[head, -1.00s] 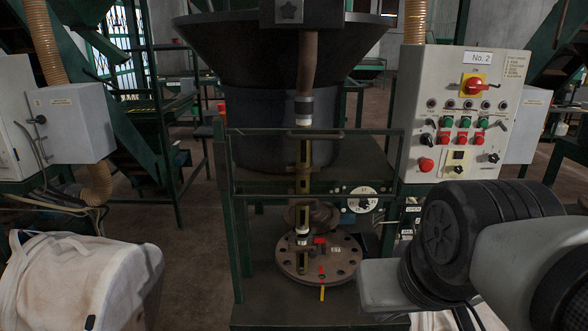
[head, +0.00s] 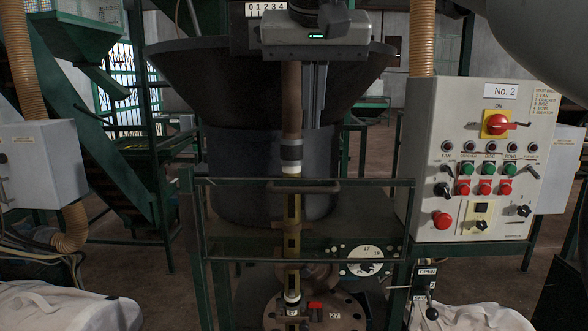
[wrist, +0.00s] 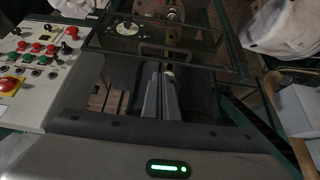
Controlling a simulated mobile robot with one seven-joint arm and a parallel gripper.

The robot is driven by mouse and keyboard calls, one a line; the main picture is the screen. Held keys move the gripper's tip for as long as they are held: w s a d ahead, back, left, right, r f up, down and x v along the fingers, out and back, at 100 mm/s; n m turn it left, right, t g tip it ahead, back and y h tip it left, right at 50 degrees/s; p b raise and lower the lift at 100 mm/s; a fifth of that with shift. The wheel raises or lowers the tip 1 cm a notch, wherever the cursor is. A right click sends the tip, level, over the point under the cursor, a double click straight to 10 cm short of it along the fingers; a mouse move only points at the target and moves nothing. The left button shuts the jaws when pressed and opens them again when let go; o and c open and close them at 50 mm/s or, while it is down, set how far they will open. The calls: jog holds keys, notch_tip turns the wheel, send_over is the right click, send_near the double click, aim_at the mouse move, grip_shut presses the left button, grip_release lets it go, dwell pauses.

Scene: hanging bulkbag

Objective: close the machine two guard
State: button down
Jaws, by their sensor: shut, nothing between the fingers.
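The machine two guard (head: 235,246) is a dark-framed, see-through panel between green posts, below the "No. 2" panel's level. The round disc (head: 345,318) shows below the panel's lower edge. In the wrist view, my gripper (wrist: 160,66) reaches toward the guard's handle (wrist: 170,52). Whether the fingers touch it I cannot tell.
The control box marked "No. 2" (head: 470,190) stands right of the guard. A lever (head: 431,312) sits by an "OPEN" sign (head: 427,272). A large dark bowl (head: 190,85) is behind. White bags (head: 60,310) lie at the lower left and right.

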jog(key=b, duration=0.2)
send_over(307, 189)
notch_tip(307, 189, down, 8)
jog(key=shift+r, duration=0.25)
jog(key=shift+s+f+b, duration=0.2)
jog(key=shift+f, duration=0.8)
jog(key=shift+s+f+b, duration=0.15)
jog(key=shift+f+b, duration=0.05)
jog(key=shift+f, duration=0.75)
